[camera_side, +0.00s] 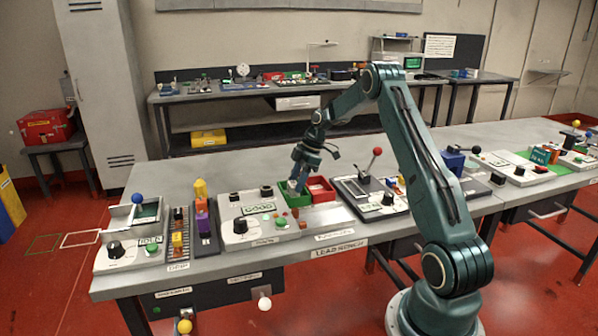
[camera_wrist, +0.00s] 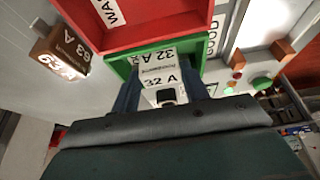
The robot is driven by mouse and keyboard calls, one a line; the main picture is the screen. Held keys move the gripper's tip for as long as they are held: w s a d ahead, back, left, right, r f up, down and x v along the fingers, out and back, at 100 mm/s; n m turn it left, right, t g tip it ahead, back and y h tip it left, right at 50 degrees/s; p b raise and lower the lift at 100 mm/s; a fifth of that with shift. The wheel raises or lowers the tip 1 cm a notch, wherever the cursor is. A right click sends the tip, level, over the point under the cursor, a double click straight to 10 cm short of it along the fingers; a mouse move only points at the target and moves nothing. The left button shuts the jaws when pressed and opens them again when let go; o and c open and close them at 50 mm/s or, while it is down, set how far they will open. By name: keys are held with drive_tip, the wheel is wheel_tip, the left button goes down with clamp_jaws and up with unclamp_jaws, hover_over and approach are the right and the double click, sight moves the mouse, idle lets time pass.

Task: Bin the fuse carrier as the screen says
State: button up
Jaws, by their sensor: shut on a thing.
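The fuse carrier (camera_wrist: 160,76) is a pale block marked "32 A". My gripper (camera_wrist: 163,92) is shut on it, with one blue finger on each side. In the side view my gripper (camera_side: 298,181) points down at the green bin (camera_side: 303,200). In the wrist view the carrier overlaps the green bin (camera_wrist: 121,68); whether it touches the floor is unclear. The red bin (camera_side: 322,190) adjoins the green one and also shows in the wrist view (camera_wrist: 180,32). The screen (camera_side: 259,208) on the white tester appears to read "GOOD" in green.
A brown block (camera_wrist: 62,52) marked "63 A" lies outside the bins. A panel with a red-knobbed lever (camera_side: 374,160) stands right of the bins. A black battery rack (camera_side: 204,228) with coloured blocks stands left of the tester. Bench space behind the bins is clear.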

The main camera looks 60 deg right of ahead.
drive_tip(key=shift+f, duration=0.15)
idle(0.4)
drive_tip(key=o, duration=1.2)
drive_tip(key=v, duration=1.3)
drive_tip(key=shift+s+d+r, duration=0.1)
drive_tip(key=shift+r, duration=0.25)
